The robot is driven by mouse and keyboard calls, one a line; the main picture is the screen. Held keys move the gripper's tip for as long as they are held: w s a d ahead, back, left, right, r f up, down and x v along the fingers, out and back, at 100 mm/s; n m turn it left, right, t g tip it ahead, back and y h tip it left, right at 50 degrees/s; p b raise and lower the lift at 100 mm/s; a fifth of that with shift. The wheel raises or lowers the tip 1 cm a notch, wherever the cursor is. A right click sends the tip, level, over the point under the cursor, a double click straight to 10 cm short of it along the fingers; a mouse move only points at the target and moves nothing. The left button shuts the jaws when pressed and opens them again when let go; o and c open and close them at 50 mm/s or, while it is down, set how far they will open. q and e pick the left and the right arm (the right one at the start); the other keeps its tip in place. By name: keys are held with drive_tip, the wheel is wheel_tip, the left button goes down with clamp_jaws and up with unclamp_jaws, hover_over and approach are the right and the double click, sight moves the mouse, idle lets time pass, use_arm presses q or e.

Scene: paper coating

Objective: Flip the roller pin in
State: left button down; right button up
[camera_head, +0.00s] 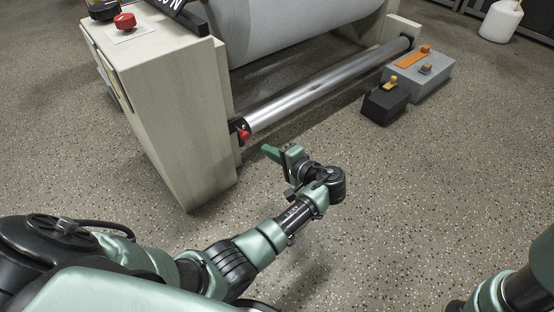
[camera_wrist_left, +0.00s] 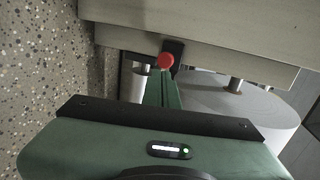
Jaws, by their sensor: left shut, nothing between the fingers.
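The roller pin is a small red knob (camera_head: 244,135) on a dark bracket at the near end of the silver roller (camera_head: 325,85), beside the machine's beige side cabinet (camera_head: 180,110). In the left wrist view the red knob (camera_wrist_left: 166,60) sits just beyond my fingertips. My left gripper (camera_head: 268,150) is shut and empty, pointing toward the pin from its right and slightly below. In the left wrist view my left gripper (camera_wrist_left: 162,78) is lined up close under the knob; I cannot tell whether it touches. My right gripper is out of view; only part of that arm shows at the lower right.
A large white paper roll (camera_head: 290,25) hangs above the silver roller. A black box (camera_head: 385,103) and a grey box (camera_head: 425,78) stand on the floor at the right. A red button (camera_head: 125,21) is on top of the cabinet. The speckled floor in front is clear.

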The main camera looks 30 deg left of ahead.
sight(245, 132)
use_arm(q)
drive_tip(key=b+x, duration=0.3)
drive_tip(key=x, duration=0.3)
drive_tip(key=shift+w+a+r+b, duration=0.1)
drive_tip(key=shift+w+a+b, duration=0.1)
drive_tip(key=shift+a+b, duration=0.1)
drive_tip(key=shift+w+a+r+b, duration=0.15)
drive_tip(key=shift+w+a+b, duration=0.15)
drive_tip(key=shift+a, duration=0.25)
drive_tip(key=shift+a+r, duration=0.1)
drive_tip(key=shift+a, duration=0.05)
drive_tip(key=shift+w+a+r, duration=0.1)
drive_tip(key=shift+a, duration=0.25)
drive_tip(key=shift+w+a+p, duration=0.25)
drive_tip(key=shift+a, duration=0.3)
drive_tip(key=shift+w+a+p, duration=0.25)
drive_tip(key=shift+a, duration=0.5)
